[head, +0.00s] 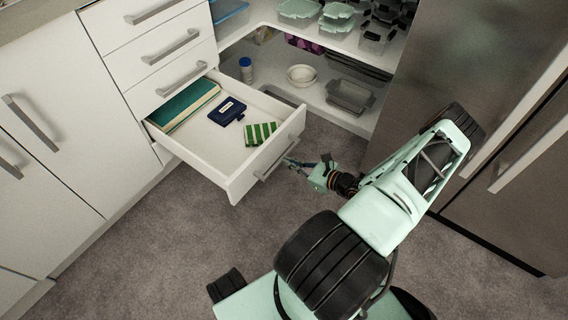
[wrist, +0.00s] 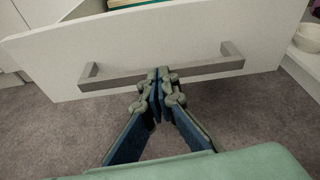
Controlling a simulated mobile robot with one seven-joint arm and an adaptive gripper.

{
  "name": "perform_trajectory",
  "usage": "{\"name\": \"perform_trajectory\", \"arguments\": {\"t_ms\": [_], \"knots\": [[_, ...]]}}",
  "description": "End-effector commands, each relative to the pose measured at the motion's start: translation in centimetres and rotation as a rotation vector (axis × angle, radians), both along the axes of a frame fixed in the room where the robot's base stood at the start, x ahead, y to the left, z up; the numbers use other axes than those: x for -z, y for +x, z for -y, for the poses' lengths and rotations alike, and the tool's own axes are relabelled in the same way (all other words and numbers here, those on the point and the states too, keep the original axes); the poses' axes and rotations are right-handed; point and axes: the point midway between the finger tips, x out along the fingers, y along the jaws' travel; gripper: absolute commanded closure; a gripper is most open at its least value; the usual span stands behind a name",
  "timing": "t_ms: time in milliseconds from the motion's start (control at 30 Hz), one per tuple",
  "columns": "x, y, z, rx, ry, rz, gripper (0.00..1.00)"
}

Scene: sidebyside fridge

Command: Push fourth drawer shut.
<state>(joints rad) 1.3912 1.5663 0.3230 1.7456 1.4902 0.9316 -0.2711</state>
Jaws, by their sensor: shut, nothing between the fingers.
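The open drawer (head: 222,174) is white and pulled well out from the cabinet, below several shut drawers. Inside it lie a green and cream box (head: 185,105), a dark blue box (head: 227,110) and a green-striped packet (head: 260,133). Its front panel (wrist: 205,50) fills the upper part of the wrist view, with a grey bar handle (wrist: 120,78) across it. My gripper (head: 292,161) is shut and empty at the handle. In the wrist view my fingertips (wrist: 159,76) overlap the middle of the bar; I cannot tell if they touch it.
Open shelves with a white bowl (head: 301,75), a blue-capped jar (head: 246,70) and a grey basket (head: 349,96) stand behind the drawer. A steel fridge (head: 520,160) is at the right. The carpet (head: 140,245) at the lower left is clear.

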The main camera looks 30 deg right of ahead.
Motion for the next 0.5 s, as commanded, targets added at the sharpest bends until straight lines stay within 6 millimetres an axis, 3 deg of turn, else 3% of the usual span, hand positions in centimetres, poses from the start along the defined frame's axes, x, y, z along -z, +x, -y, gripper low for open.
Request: {"name": "perform_trajectory", "arguments": {"t_ms": [500], "knots": [[0.0, 4.7, -2.0, -0.002, 0.000, 0.001, 1.00]]}}
